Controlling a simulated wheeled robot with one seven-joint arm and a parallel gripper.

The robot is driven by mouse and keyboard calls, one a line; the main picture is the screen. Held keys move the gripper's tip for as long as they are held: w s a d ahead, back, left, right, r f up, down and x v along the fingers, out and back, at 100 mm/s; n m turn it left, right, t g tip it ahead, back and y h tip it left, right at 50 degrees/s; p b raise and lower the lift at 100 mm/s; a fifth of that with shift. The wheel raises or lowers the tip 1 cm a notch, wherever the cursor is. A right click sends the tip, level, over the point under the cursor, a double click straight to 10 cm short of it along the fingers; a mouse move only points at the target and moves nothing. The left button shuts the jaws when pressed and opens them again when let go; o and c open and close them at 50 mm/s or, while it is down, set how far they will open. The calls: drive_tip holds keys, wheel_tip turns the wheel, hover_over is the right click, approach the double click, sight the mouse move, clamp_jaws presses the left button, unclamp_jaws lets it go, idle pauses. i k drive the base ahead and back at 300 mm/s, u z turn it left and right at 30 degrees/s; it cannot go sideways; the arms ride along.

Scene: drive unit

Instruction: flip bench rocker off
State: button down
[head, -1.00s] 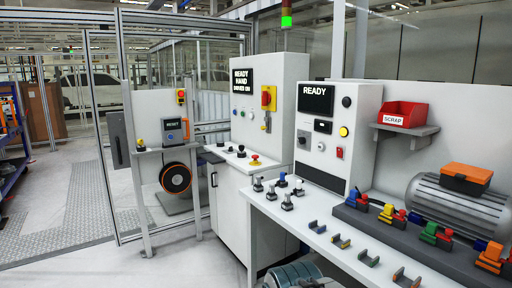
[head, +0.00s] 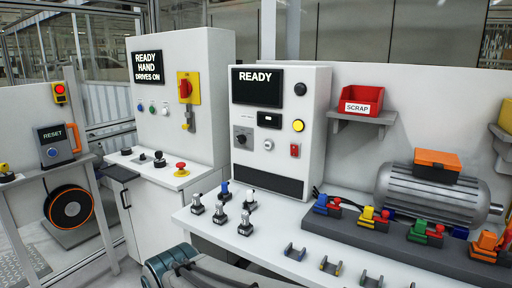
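The bench panel (head: 318,95) is a white upright box on the bench, with a dark screen reading READY (head: 257,86). A small red rocker switch (head: 294,150) sits on its lower right, below a yellow round button (head: 298,125). The rocker is too small to tell which way it is tipped. Nothing covers it. My gripper does not show in the head view.
The white bench top (head: 205,222) carries several small grey knobs and clips at its front. A dark rail (head: 330,228) with coloured clamps and a grey motor (head: 405,190) stand to the right. A red SCRAP bin (head: 360,98) sits on a shelf. A control cabinet (head: 205,60) stands left.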

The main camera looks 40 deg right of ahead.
sight(293, 148)
drive_tip(key=z, duration=0.9)
drive_tip(key=i, duration=1)
drive_tip(key=z, duration=1)
